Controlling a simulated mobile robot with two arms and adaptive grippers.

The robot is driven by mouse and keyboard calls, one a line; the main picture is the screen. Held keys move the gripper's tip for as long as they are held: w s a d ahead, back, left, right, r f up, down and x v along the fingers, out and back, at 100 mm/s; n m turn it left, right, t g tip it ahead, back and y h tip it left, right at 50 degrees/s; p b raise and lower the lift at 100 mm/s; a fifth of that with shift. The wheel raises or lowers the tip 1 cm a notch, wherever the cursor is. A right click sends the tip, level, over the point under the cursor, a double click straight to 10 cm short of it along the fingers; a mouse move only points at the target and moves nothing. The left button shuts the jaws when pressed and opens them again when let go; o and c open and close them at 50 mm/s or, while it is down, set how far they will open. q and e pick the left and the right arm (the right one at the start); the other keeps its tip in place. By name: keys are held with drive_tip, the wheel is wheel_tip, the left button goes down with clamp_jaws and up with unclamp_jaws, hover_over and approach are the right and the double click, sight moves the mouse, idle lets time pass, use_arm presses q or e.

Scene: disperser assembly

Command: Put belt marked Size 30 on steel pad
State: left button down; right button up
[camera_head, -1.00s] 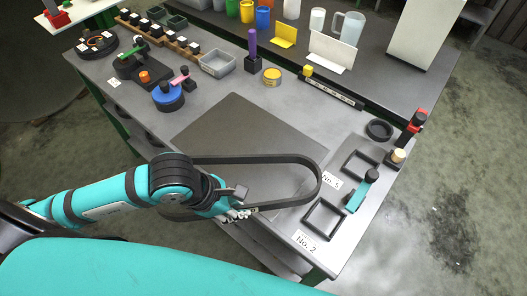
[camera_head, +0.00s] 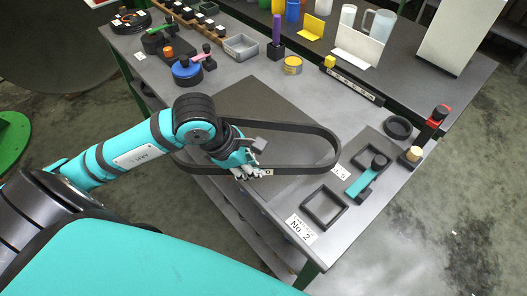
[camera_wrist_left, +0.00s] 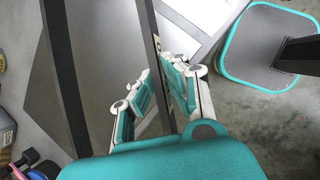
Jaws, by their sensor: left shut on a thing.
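The belt (camera_head: 325,138) is a long dark loop held roughly level on its narrow edge. It overlaps the front and right of the steel pad (camera_head: 258,95), a darker grey square sheet on the table, and seems to be above it; the exact gap cannot be told. My left gripper (camera_head: 258,173) is shut on the near strand of the belt. In the left wrist view the strand (camera_wrist_left: 151,30) runs between the fingers (camera_wrist_left: 165,88), and the other strand (camera_wrist_left: 61,80) is to the left. A small pale tag on the belt is too small to read. My right gripper is not in view.
To the right of the pad lie square black frames (camera_head: 325,206), a teal-handled tool (camera_head: 366,178), a "No. 2" label (camera_head: 301,229) and a black ring (camera_head: 398,127). A yellow tin (camera_head: 292,65), a grey tray (camera_head: 241,46) and a blue round part (camera_head: 187,71) stand behind the pad.

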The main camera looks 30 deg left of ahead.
use_arm(q)
drive_tip(key=p, duration=0.2)
approach(269, 152)
drive_tip(key=shift+w+d+f, duration=0.65)
drive_tip(key=shift+d+f, duration=0.15)
drive_tip(key=shift+d, duration=0.1)
drive_tip(key=shift+w+a+f, duration=0.1)
drive_tip(key=shift+w, duration=0.25)
wheel_tip(269, 152, down, 3)
drive_tip(key=shift+f+p, duration=0.15)
drive_tip(key=shift+p, duration=0.6)
drive_tip(key=shift+f, duration=0.15)
drive_tip(key=c, duration=1.7)
unclamp_jaws()
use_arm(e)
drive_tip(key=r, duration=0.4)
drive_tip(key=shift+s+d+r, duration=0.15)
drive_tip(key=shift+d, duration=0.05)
